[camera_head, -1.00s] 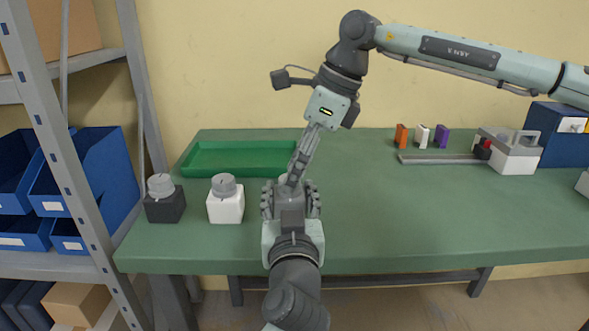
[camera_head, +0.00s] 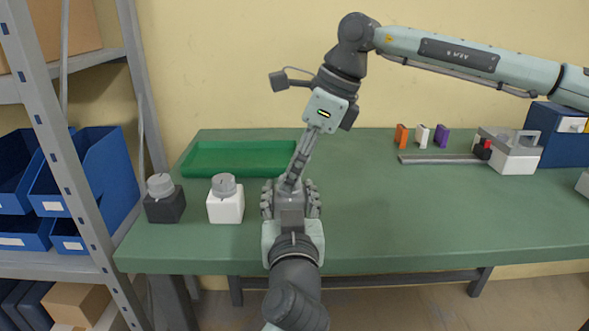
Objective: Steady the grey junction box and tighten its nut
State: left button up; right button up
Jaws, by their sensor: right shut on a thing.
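My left gripper (camera_head: 291,195) comes in from the bottom middle, with its fingers spread to either side of the grey junction box. The box is mostly hidden between the fingers and behind my palm, and I cannot tell whether both fingers press on it. My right gripper (camera_head: 289,186) reaches down from above and is shut on the nut on top of this box. The nut is almost wholly covered by the fingertips.
A black box (camera_head: 165,207) and a white box (camera_head: 226,207), each with a grey round top, stand to the left. A green tray (camera_head: 190,172) lies behind them. Small coloured blocks, a grey bar (camera_head: 440,159) and a white-grey case (camera_head: 513,160) are at right. The right-front table is clear.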

jog(key=m+t, duration=0.1)
jog(key=m, duration=0.1)
jog(key=m+t, duration=0.1)
jog(key=m, duration=0.2)
jog(key=shift+s+a+h, duration=0.1)
jog(key=shift+s+h, duration=0.1)
jog(key=shift+h, duration=0.1)
jog(key=m, duration=0.2)
jog(key=m+t+h, duration=0.1)
jog(key=m, duration=0.1)
jog(key=shift+s+a+m, duration=0.1)
jog(key=shift+a+m, duration=0.05)
jog(key=shift+m, duration=0.15)
jog(key=m+h, duration=0.1)
jog(key=m, duration=0.1)
jog(key=m+h, duration=0.1)
jog(key=m, duration=0.2)
jog(key=shift+a+t, duration=0.2)
jog(key=shift+t, duration=0.2)
jog(key=shift+a+m+h, duration=0.1)
jog(key=shift+m+h, duration=1)
jog(key=shift+m, duration=1.3)
jog(key=o, duration=1.2)
jog(key=shift+c, duration=0.2)
